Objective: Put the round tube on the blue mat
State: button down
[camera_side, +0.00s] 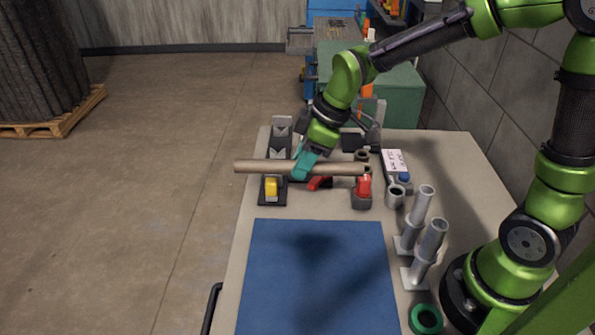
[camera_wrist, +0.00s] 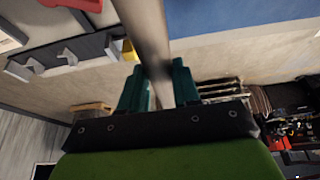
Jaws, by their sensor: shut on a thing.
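The round tube (camera_side: 258,167) is long and tan-grey and lies roughly level across the picture in the side view. My gripper (camera_side: 305,164) is shut on it near the middle, with teal fingers around it. In the wrist view the tube (camera_wrist: 146,28) runs up from between the two teal fingers of my gripper (camera_wrist: 159,88). The tube appears above the holders on the table; I cannot tell whether it touches them. The blue mat (camera_side: 318,275) lies flat and bare at the front of the table, nearer the camera than the tube. The mat also shows in the wrist view (camera_wrist: 225,16).
A black holder with a yellow clamp (camera_side: 271,187) stands under the tube's left part. A red clamp (camera_side: 363,187) is by its right end. Two grey upright posts (camera_side: 429,243) and a green ring (camera_side: 425,319) stand right of the mat. The table's left edge is close.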

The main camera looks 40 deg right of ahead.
jog(key=s+a+n+g+y, duration=0.1)
jog(key=s+a+n+g, duration=0.3)
jog(key=n, duration=0.5)
notch_tip(320, 180, up, 3)
jog(key=n+g+h, duration=0.1)
jog(key=n+g, duration=0.2)
jog(key=n, duration=0.6)
send_over(298, 280)
jog(key=w, duration=0.1)
jog(key=shift+t, duration=0.3)
jog(key=shift+d+f, duration=0.15)
jog(key=shift+f, duration=1.7)
jog(key=shift+d+f, duration=0.2)
jog(key=shift+f, duration=1.6)
jog(key=shift+d+f, duration=0.15)
jog(key=shift+f, duration=1.7)
jog(key=shift+f, duration=2.55)
jog(key=shift+f, duration=0.6)
jog(key=c, duration=0.7)
grip_release()
jog(key=shift+c, duration=0.2)
